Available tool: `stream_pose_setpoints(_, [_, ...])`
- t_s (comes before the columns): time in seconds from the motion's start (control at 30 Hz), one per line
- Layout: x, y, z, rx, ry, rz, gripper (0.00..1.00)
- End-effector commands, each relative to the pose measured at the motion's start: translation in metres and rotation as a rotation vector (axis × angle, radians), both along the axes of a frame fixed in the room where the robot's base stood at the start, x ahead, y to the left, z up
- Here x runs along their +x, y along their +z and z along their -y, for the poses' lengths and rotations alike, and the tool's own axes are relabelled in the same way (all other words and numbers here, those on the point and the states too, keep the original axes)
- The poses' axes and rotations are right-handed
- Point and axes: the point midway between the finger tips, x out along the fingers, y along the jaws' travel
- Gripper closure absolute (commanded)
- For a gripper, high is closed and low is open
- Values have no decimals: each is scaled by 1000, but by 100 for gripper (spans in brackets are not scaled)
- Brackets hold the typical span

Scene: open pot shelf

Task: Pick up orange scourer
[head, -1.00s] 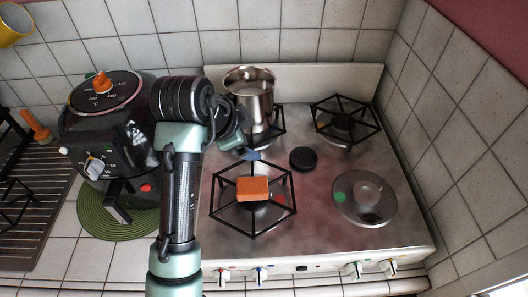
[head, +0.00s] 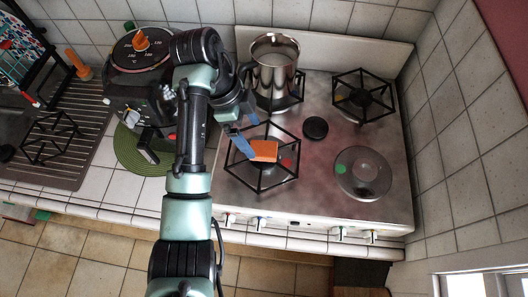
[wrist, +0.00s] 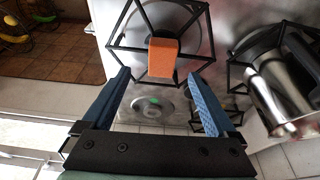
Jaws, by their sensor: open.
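The orange scourer (head: 264,150) lies on the front left burner grate (head: 262,183) of the stove. In the wrist view the scourer (wrist: 163,60) lies just beyond the fingertips, between the lines of the two fingers. My gripper (wrist: 163,82) is open and empty, with blue fingers spread apart on either side. In the head view my gripper (head: 244,142) is at the left side of the scourer. One blue fingertip overlaps its edge in the picture; I cannot tell if they touch.
A steel pot (head: 275,75) stands on the back left burner. A glass lid (head: 363,173) lies at the front right, and a black burner cap (head: 315,128) lies mid-stove. A black cooker (head: 141,85) stands on a green mat (head: 130,150) at the left.

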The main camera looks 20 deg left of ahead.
Motion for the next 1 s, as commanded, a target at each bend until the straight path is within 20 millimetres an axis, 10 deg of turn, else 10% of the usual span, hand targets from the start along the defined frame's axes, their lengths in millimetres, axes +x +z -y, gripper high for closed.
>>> stream_pose_setpoints(0.9, [10, -66, 21, 3, 2, 2, 7])
stream_pose_setpoints(1.0, [10, -66, 21, 3, 1, 2, 26])
